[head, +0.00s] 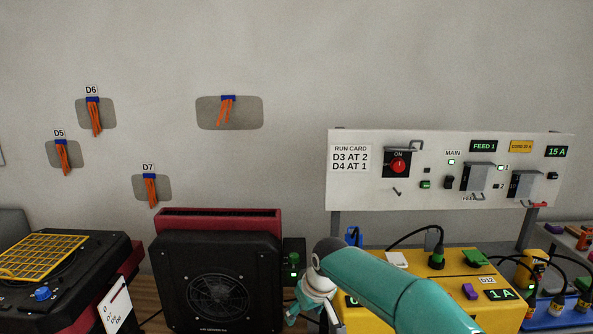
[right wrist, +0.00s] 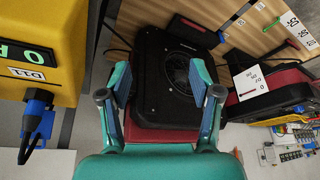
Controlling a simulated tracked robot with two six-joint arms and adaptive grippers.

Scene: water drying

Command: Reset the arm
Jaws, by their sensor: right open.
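My right gripper (head: 308,296) hangs at the lower middle of the head view, at the end of my teal right arm, in front of the left side of the yellow box. In the right wrist view my right gripper (right wrist: 160,90) is open, its two teal fingers apart with nothing held between them. Beyond the fingers is the black fan unit (right wrist: 168,85) with its round grille. My left gripper is not in view.
The black fan unit (head: 215,270) stands left of my arm. A yellow box (head: 455,265) with plugs stands right, below a white switch panel (head: 450,170). A black machine with a yellow grid (head: 45,255) is far left. Orange cable bundles hang on the wall.

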